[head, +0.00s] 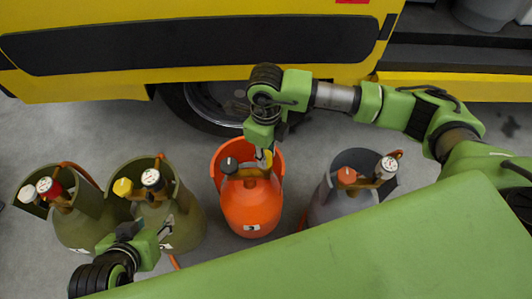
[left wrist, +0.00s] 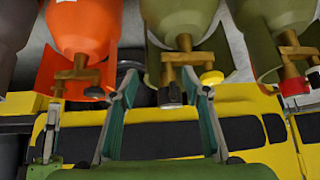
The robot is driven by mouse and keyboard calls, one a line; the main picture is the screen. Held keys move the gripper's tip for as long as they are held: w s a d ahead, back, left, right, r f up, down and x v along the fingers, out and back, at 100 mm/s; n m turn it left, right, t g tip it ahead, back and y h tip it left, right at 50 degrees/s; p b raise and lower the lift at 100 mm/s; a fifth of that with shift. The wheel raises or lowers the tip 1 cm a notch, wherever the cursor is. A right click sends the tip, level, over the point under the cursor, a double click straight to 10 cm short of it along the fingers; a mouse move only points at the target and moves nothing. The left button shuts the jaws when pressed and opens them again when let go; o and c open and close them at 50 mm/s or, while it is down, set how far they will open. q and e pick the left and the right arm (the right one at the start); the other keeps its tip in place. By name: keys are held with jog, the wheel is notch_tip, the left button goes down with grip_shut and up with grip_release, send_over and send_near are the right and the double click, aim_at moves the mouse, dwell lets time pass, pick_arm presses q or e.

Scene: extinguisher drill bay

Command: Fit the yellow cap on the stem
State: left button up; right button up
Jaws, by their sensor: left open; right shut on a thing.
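An orange cylinder (head: 252,205) stands upright in the middle of the head view, its valve carrying a black knob (head: 229,165). My right gripper (head: 264,156) is shut at the other end of that valve, over the stem. A small yellow thing, seemingly the yellow cap, shows between its fingertips, mostly hidden. I cannot tell whether it is seated on the stem. In the left wrist view the brass stem (left wrist: 58,92) stands just beyond the right gripper's fingers. My left gripper (head: 166,232) is open and empty, near the front of a green cylinder (head: 180,222).
That green cylinder carries another yellow cap (head: 123,187) and a gauge (head: 151,178). Another green cylinder (head: 80,230) stands at far left. A yellow vehicle (head: 200,80) closes off the back.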

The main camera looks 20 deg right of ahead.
pick_arm(q)
jog(key=shift+w+d+r+t+h+b, duration=0.15)
jog(key=shift+w+d+r+t, duration=0.2)
jog(key=shift+w+r, duration=0.3)
jog(key=shift+w+d+r+t+h+b, duration=0.15)
jog(key=shift+w+r+t, duration=0.3)
jog(key=shift+w, duration=0.35)
jog(key=shift+w+d+r+t+b, duration=0.2)
jog(key=shift+w+r+t, duration=0.25)
jog(key=shift+w, duration=0.3)
pick_arm(e)
jog(key=shift+f, duration=0.55)
pick_arm(q)
jog(key=shift+w+d+r, duration=0.1)
jog(key=shift+w+d+r+t, duration=0.2)
jog(key=shift+w+r+t, duration=0.15)
jog(key=shift+w+r, duration=0.15)
pick_arm(e)
jog(key=shift+f, duration=0.15)
pick_arm(q)
jog(key=shift+w+r, duration=0.15)
jog(key=shift+r, duration=0.05)
jog(key=shift+w+d+r+t+b, duration=0.3)
jog(key=shift+w+r+t, duration=0.15)
jog(key=shift+r+t, duration=0.1)
pick_arm(e)
jog(key=shift+f, duration=0.2)
dwell(0.4)
